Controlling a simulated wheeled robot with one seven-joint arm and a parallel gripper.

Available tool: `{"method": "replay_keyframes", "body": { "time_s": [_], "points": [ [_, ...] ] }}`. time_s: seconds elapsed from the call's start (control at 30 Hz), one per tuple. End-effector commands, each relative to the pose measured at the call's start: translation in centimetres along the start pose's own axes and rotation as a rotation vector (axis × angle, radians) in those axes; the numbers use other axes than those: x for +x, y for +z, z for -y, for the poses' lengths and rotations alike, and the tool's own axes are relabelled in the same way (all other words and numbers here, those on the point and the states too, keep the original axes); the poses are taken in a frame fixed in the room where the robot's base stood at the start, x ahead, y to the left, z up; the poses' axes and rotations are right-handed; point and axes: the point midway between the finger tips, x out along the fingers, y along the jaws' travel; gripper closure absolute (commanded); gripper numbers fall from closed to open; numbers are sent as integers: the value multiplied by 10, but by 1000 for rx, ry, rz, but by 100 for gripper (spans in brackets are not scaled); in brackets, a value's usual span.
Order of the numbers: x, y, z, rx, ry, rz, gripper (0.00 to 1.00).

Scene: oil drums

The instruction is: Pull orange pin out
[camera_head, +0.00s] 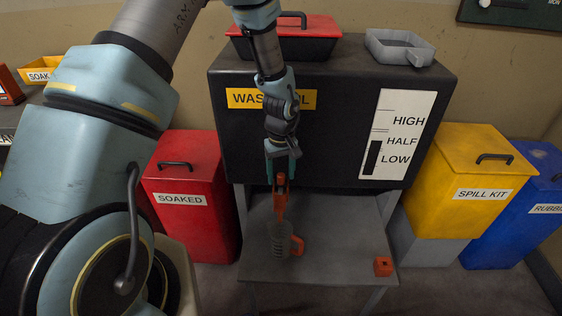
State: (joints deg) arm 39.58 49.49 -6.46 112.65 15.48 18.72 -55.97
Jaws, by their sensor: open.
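My gripper (281,174) points down in front of the black waste oil tank, with its teal fingers open. An upright orange part (280,204) is directly below and between the fingertips; its top overlaps them in the picture. I cannot tell whether the fingers touch it. A grey ribbed piece (281,241) stands under the orange part, with an orange handle-like loop (297,246) at its right side. A small orange block (383,266) sits at the shelf's front right. I cannot tell for certain which orange piece is the pin.
The waste oil tank (340,85) stands behind the grey shelf (345,235), which has free room at right. A red soaked bin (190,225) is at left. A yellow spill kit (460,220) and a blue bin (505,235) are at right.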

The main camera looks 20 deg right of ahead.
Motion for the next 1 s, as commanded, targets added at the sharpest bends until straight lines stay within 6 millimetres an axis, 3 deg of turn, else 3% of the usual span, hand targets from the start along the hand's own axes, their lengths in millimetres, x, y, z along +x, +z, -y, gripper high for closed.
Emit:
{"method": "replay_keyframes", "body": {
  "time_s": [0.37,0.9,1.0],
  "points": [
    [7,0,0,-1,1,-1,35],
    [6,0,0,-1,1,-1,94],
    [6,0,0,-1,1,-1,100]
  ]
}}
